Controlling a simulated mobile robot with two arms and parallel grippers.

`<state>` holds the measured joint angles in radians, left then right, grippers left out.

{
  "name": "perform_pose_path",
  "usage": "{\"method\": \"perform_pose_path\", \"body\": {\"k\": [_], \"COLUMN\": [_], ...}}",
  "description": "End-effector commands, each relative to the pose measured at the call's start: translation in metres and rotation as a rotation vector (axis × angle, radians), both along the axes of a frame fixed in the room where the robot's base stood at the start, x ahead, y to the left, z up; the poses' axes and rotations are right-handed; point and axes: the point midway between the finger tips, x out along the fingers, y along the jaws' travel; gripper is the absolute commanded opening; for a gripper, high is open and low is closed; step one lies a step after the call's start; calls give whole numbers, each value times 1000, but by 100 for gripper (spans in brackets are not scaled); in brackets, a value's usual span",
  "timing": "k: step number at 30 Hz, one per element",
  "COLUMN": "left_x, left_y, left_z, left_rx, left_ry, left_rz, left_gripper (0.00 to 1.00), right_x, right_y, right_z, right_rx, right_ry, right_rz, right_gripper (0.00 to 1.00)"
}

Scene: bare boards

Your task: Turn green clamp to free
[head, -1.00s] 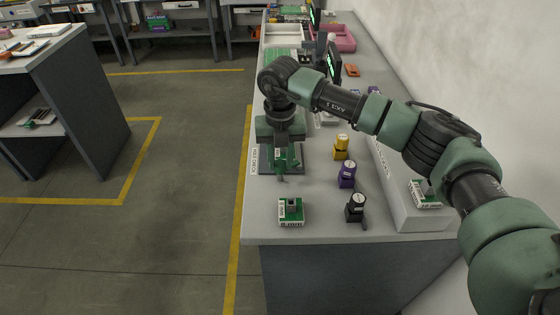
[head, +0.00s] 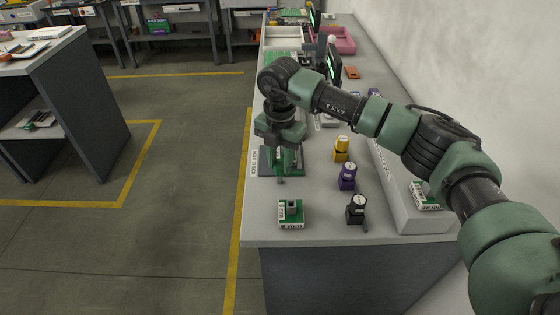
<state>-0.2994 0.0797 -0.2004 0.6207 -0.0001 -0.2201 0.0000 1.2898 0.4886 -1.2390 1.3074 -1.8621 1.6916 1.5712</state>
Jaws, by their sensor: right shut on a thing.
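The green clamp (head: 291,162) stands on a dark base plate (head: 297,173) near the left edge of the long grey bench. My right gripper (head: 283,149) reaches down over it from above, shut on the clamp's top part. The gripper body and fingers hide the clamp's top, so its exact setting cannot be read. A small grey part shows at the clamp's front. My left gripper is not in view.
A green board block (head: 291,213) and a black knob-like piece (head: 356,208) stand in front. Purple (head: 347,176) and yellow (head: 341,149) pieces stand to the right. A raised grey ledge (head: 405,205) runs along the wall. The bench's front left corner is clear.

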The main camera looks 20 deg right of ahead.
Motion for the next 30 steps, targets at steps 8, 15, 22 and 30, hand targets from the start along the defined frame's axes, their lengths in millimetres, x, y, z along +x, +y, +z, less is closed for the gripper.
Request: {"method": "perform_pose_path", "body": {"k": [8,15,22,30], "left_x": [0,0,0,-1], "left_y": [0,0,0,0], "left_z": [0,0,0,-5], "left_rx": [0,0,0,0], "left_ry": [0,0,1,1], "left_rz": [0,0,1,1], "left_gripper": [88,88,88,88], "right_x": [2,2,1,2], "right_y": [0,0,0,0], "right_z": [3,3,1,22], "right_rx": [1,2,1,1], "right_ry": [-9,-8,-4,-7], "right_rz": [-12,-11,-9,-8], "right_gripper": [0,51,51,51]}}
